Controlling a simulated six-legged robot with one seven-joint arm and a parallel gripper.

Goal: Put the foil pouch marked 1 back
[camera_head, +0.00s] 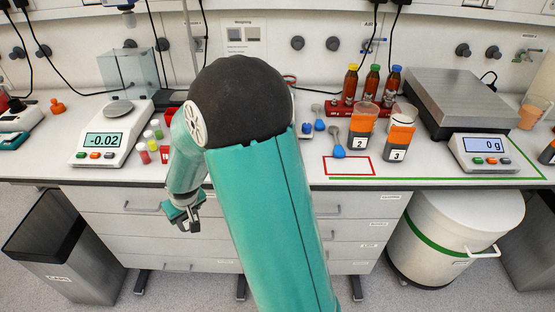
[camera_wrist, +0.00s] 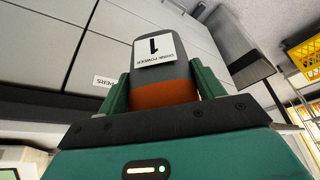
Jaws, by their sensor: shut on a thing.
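The foil pouch marked 1 (camera_wrist: 162,72) is grey with an orange band and a white label, upside down in the wrist view. My gripper (camera_wrist: 162,95) is shut on it, one green finger on each side. In the head view my gripper (camera_head: 186,222) is low in front of the drawers, below the bench edge; I cannot make out the pouch there. Pouch 2 (camera_head: 359,140) and pouch 3 (camera_head: 397,155) stand on the bench at the right, orange above and grey below. An empty red outlined rectangle (camera_head: 349,174) lies in front of pouch 2.
A scale reading -0.02 (camera_head: 103,141) and small capped vials (camera_head: 150,141) stand left. Blue scoops (camera_head: 337,141) and a red rack of bottles (camera_head: 350,104) stand near the pouches. A big scale (camera_head: 448,100) is right. Bins (camera_head: 72,255) flank the drawers.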

